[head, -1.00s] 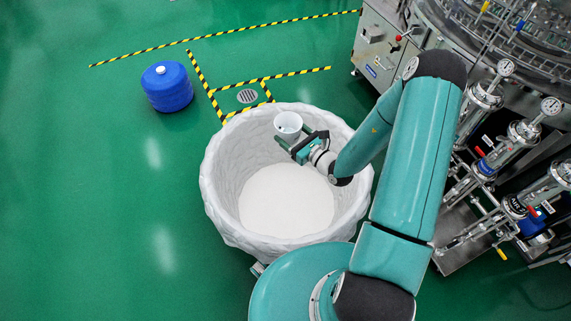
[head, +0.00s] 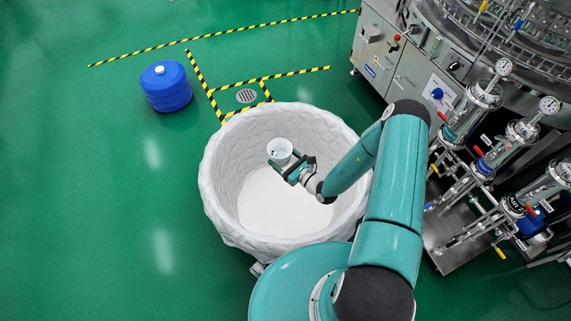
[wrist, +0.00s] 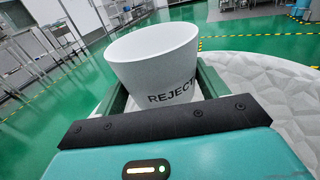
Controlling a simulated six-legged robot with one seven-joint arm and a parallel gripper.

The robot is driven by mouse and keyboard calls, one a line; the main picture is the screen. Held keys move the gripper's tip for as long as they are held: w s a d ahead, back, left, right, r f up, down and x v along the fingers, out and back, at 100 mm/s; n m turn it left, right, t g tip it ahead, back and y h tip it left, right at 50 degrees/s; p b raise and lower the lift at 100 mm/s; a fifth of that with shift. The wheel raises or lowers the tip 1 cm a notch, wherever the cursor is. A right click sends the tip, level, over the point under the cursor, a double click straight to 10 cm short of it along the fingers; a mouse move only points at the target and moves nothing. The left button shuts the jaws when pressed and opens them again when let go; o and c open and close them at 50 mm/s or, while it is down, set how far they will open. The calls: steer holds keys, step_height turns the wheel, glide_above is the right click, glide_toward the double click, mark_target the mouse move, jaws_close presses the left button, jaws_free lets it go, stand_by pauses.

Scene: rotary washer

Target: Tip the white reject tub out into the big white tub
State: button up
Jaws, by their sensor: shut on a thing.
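The white reject tub (head: 280,150) is small and round, with an open top. In the wrist view the tub (wrist: 155,65) shows dark "REJECT" lettering and leans a little in that picture; its inside bottom is hidden there. My gripper (head: 287,165) is shut on it, with one green finger on each side. The gripper (wrist: 160,95) also shows in the wrist view. The big white tub (head: 222,195) has a faceted wall and a wide open top, with a flat white surface inside. The reject tub is over its opening.
A blue drum (head: 166,88) stands on the green floor at the left. A steel machine with gauges and valves (head: 490,150) stands at the right. Yellow-black tape (head: 200,80) and a floor drain (head: 246,96) lie behind the big tub.

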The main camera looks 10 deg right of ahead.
steer(key=s+a+f, duration=0.2)
steer(key=f, duration=0.5)
steer(key=s+a+f, duration=0.2)
steer(key=s+f, duration=0.1)
steer(key=f, duration=0.5)
steer(key=shift+a, duration=0.25)
steer(key=shift+w+n+g, duration=0.1)
steer(key=shift+n+g, duration=0.2)
steer(key=w+d+m+g, duration=0.1)
steer(key=m, duration=0.1)
steer(key=w+d+m+g, duration=0.1)
steer(key=m, duration=0.1)
steer(key=w+m+g, duration=0.1)
steer(key=w+m, duration=0.1)
steer(key=shift+d+b, duration=0.35)
steer(key=shift+d, duration=0.05)
steer(key=shift+w+d+r+m+g+y+b, duration=0.15)
steer(key=shift+r+m+g+y+b, duration=0.35)
steer(key=shift+r+m+g+b, duration=0.5)
stand_by(0.9)
steer(key=shift+w+d+r+m+y, duration=0.15)
steer(key=shift+r+m, duration=0.2)
steer(key=shift+m, duration=0.35)
steer(key=shift+w+d+r+m+y, duration=0.15)
steer(key=shift+r+m, duration=0.2)
steer(key=shift+m, duration=0.35)
stand_by(0.8)
steer(key=shift+w+d+r+m+g+b, duration=0.3)
steer(key=shift+w+d+m+g+b, duration=0.1)
steer(key=shift+w+g, duration=0.25)
